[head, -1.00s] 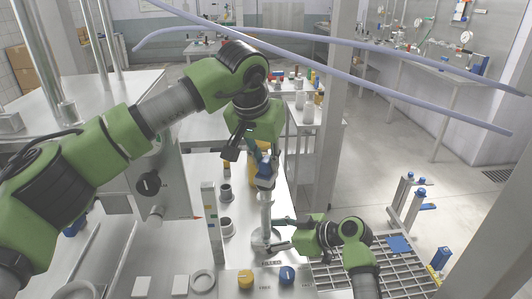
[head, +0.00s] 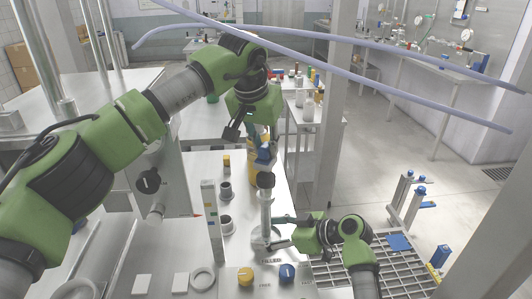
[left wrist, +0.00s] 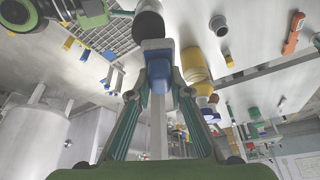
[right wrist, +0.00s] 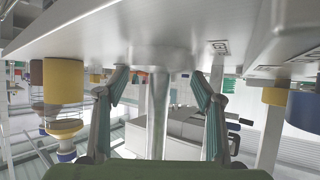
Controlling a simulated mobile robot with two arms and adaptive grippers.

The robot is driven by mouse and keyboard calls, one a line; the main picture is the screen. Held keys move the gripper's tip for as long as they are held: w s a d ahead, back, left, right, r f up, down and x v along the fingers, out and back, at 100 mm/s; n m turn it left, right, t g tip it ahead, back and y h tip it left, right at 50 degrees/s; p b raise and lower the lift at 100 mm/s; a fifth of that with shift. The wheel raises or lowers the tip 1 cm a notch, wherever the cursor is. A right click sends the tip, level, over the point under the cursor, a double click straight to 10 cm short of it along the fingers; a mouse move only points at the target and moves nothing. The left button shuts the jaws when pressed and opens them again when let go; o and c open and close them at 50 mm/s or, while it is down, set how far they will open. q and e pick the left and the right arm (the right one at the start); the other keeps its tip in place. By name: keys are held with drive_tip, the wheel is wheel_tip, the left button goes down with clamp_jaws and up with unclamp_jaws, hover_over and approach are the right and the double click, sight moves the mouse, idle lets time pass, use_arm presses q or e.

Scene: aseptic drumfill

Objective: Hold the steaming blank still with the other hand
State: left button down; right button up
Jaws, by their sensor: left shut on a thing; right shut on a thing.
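An upright steel post (head: 266,212) with a dark round top (head: 266,180) stands on the bench; it looks like the steaming blank, though I cannot be sure. My right gripper (head: 276,234) is shut on its low part. In the right wrist view the fingers (right wrist: 160,75) lie either side of the steel post (right wrist: 158,115), near its wide collar (right wrist: 165,58). My left gripper (head: 264,147) is shut on a blue-and-grey piece (head: 264,156) above the dark top. The left wrist view shows this piece (left wrist: 158,60) between the fingers, beside the dark top (left wrist: 148,24).
A yellow bottle (head: 252,172) stands behind the post. Dark cups (head: 225,191), a yellow knob (head: 245,277) and a blue knob (head: 287,274) are close by. A grating (head: 345,278) and a rack with blue-topped pieces (head: 405,200) lie right. Pale hoses (head: 340,68) cross overhead.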

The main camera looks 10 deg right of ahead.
use_arm(q)
drive_tip(key=shift+s+r, duration=0.1)
drive_tip(key=shift+r, duration=3.55)
use_arm(e)
drive_tip(key=shift+s+f, duration=0.15)
drive_tip(key=shift+f, duration=0.25)
use_arm(q)
drive_tip(key=shift+f, duration=0.1)
use_arm(e)
drive_tip(key=o, duration=1.3)
use_arm(q)
drive_tip(key=shift+w, duration=0.25)
use_arm(e)
drive_tip(key=shift+w+r, duration=0.1)
drive_tip(key=shift+w, duration=0.1)
